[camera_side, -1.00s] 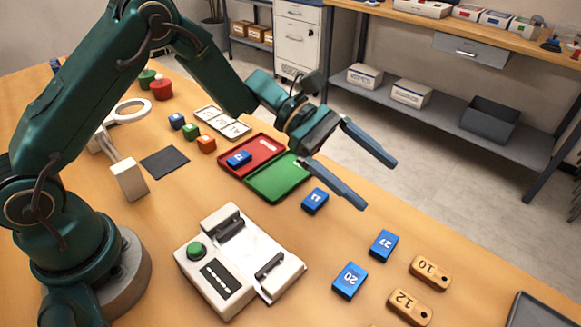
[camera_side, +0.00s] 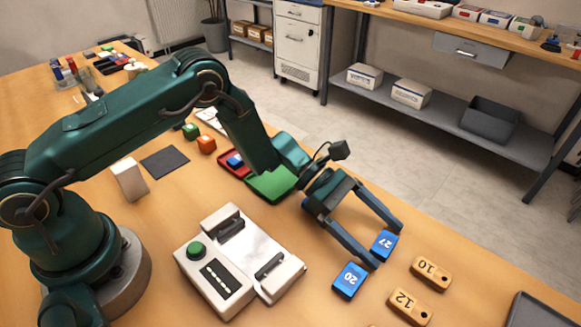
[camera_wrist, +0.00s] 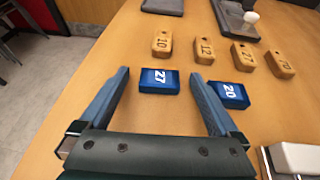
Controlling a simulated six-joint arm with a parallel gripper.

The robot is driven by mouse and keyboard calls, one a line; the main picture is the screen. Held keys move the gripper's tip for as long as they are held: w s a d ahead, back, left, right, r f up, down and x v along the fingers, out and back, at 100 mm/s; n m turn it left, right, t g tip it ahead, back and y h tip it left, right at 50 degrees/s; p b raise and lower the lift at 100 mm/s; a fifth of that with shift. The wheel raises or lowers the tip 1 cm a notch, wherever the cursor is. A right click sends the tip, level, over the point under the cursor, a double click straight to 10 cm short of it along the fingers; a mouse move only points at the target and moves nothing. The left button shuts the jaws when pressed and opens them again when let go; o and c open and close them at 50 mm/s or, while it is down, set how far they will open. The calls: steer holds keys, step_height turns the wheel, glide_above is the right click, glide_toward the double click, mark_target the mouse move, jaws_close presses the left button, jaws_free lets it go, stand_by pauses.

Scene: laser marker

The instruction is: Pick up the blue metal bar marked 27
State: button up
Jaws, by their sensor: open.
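The blue bar marked 27 (camera_side: 384,245) lies flat on the wooden table. In the wrist view the bar 27 (camera_wrist: 159,81) is ahead of my gripper (camera_wrist: 162,82), between the two fingertips, nearer the middle of the gap. My gripper (camera_side: 388,245) is open and empty, reaching down toward the bar from the upper left in the side view. A finger overlaps the bar's upper edge there; I cannot tell whether they touch. A second blue bar marked 20 (camera_side: 349,281) lies beside it, close to the other finger; it also shows in the wrist view (camera_wrist: 230,95).
Wooden tags 10 (camera_side: 430,273) and 12 (camera_side: 409,306) lie to the right of the blue bars; more tags show in the wrist view. The white marking machine (camera_side: 240,262) with a green button stands to the left. A green tray (camera_side: 271,184) lies behind.

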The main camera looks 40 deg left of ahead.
steer(key=c, duration=1.5)
steer(key=shift+o, duration=0.2)
steer(key=shift+r, duration=0.1)
